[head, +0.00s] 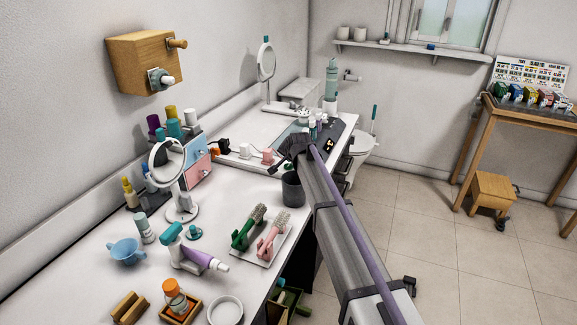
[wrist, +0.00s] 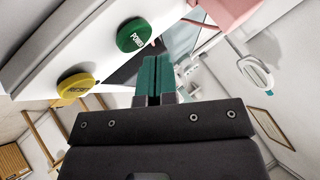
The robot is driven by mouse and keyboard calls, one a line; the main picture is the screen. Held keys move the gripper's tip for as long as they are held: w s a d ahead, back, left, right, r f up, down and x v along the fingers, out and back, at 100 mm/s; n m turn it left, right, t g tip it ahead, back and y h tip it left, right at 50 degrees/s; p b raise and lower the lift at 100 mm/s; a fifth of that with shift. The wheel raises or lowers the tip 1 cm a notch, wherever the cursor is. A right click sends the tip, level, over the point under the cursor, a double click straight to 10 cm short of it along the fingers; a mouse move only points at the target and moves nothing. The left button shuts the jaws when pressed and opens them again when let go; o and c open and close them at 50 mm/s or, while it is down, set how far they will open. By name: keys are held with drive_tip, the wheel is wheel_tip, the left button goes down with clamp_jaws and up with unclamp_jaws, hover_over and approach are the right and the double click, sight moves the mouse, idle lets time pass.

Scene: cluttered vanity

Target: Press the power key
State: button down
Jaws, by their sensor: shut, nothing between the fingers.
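The power key is a round green button marked POWER (wrist: 132,35) in the wrist view, on a white panel (wrist: 60,35). A yellow round button marked RESET (wrist: 76,87) sits to its lower left on the same panel. My gripper (wrist: 154,62) has teal fingertips that are shut together and empty. The tips lie just to the lower right of the green button in the picture; I cannot tell whether they touch it. In the head view my arm reaches over the counter to near the adapters, and the lettering of the buttons cannot be made out there.
A pink block (wrist: 220,12) is close by in the wrist view. In the head view a white power strip (head: 235,163) with a pink adapter (head: 267,155) lies near my arm's end. A round mirror (head: 167,165) is left.

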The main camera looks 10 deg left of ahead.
sight(290, 166)
drive_tip(key=shift+r+p, duration=2.55)
drive_tip(key=shift+r, duration=0.1)
drive_tip(key=shift+f, duration=0.15)
drive_tip(key=s+d+f+n+g+h, duration=0.1)
drive_tip(key=s+d+g, duration=0.2)
drive_tip(key=s+d, duration=0.5)
drive_tip(key=s+d+f+n+g+h, duration=0.1)
drive_tip(key=s+d, duration=0.8)
drive_tip(key=s, duration=1.3)
drive_tip(key=s+d+f+n+g, duration=0.3)
drive_tip(key=s+d, duration=0.5)
drive_tip(key=s, duration=0.7)
drive_tip(key=shift+s+d+g+h, duration=0.2)
drive_tip(key=shift+d+g+h, duration=0.2)
drive_tip(key=shift+g, duration=0.5)
drive_tip(key=shift+a+f, duration=0.1)
